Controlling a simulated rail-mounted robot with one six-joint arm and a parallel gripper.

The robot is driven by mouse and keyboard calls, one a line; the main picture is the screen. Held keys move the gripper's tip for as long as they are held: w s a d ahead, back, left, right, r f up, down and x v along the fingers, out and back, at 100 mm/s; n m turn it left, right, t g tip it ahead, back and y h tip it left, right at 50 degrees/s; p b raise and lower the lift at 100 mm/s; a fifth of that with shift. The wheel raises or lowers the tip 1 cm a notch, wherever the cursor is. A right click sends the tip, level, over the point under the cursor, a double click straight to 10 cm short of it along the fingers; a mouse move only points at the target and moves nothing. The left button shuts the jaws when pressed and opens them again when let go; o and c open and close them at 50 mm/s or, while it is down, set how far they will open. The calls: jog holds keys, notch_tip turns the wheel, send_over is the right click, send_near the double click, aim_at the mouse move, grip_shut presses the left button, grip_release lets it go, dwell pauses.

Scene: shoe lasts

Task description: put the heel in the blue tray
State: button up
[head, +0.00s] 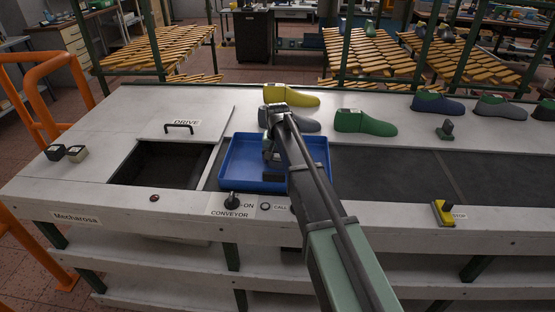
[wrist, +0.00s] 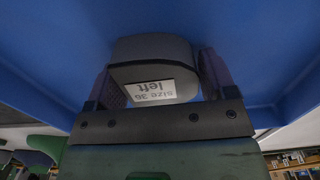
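The heel (wrist: 155,54) is a grey block with a white label reading "size 36 left", upside down in the wrist view. My gripper (wrist: 158,80) has one finger on each side of it and is shut on it. The tray's blue floor fills the background of the wrist view. My arm hides the tray's right part. I cannot tell whether the heel touches the tray floor.
Behind the tray stand a yellow last (head: 291,96), a grey last (head: 305,125) and a green last (head: 364,122). A small dark green piece (head: 445,130) lies to the right. An open hatch (head: 162,165) lies left of the tray. The dark conveyor belt (head: 380,170) is clear to the right.

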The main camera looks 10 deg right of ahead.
jog(key=shift+o, duration=1.2)
notch_tip(320, 180, up, 13)
jog(key=p, duration=1.3)
jog(key=s+n, duration=0.3)
jog(key=s, duration=2.7)
jog(key=shift+s+a+f+b, duration=0.2)
jog(key=shift+a+f+b, duration=0.15)
jog(key=shift+a, duration=0.05)
